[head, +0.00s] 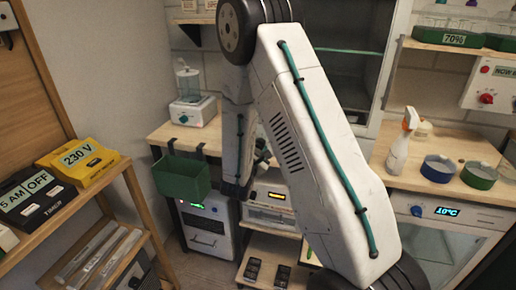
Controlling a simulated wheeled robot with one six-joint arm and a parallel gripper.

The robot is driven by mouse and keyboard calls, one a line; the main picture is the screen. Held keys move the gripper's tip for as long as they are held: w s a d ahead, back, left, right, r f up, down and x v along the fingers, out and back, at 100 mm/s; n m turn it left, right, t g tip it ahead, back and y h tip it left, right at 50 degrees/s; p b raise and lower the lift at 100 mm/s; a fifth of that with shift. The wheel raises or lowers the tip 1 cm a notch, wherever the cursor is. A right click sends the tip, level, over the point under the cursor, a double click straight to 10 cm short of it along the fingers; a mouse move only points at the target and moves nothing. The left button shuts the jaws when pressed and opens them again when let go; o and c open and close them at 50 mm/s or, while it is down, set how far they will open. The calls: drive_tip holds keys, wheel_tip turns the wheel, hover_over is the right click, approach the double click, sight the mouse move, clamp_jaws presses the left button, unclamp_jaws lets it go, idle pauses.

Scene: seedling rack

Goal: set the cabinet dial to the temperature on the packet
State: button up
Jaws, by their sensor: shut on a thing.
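A cabinet with a glass door (440,250) stands at the lower right. Its front panel has a blue dial (416,211) beside a lit display (447,211) reading 10°C. I cannot make out the dial's marks. No seed packet can be made out. My arm crosses the middle of the view, its forearm hanging down left of the large white link. My gripper's fingers cannot be made out; the arm hides that area, and a small dark part shows beside the forearm.
A green bin (181,178) hangs by the middle bench. Below are a dark unit (207,228) with a green light and a white box (270,203) with an orange display. A spray bottle (402,142) and round dishes (480,175) stand on the right bench. Yellow 230 V box (79,163) sits left.

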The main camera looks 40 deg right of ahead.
drive_tip(key=m, duration=0.4)
drive_tip(key=shift+m, duration=0.3)
drive_tip(key=m, duration=0.4)
drive_tip(key=shift+m, duration=0.3)
drive_tip(key=o, duration=1)
drive_tip(key=shift+c, duration=0.2)
drive_tip(key=v, duration=0.8)
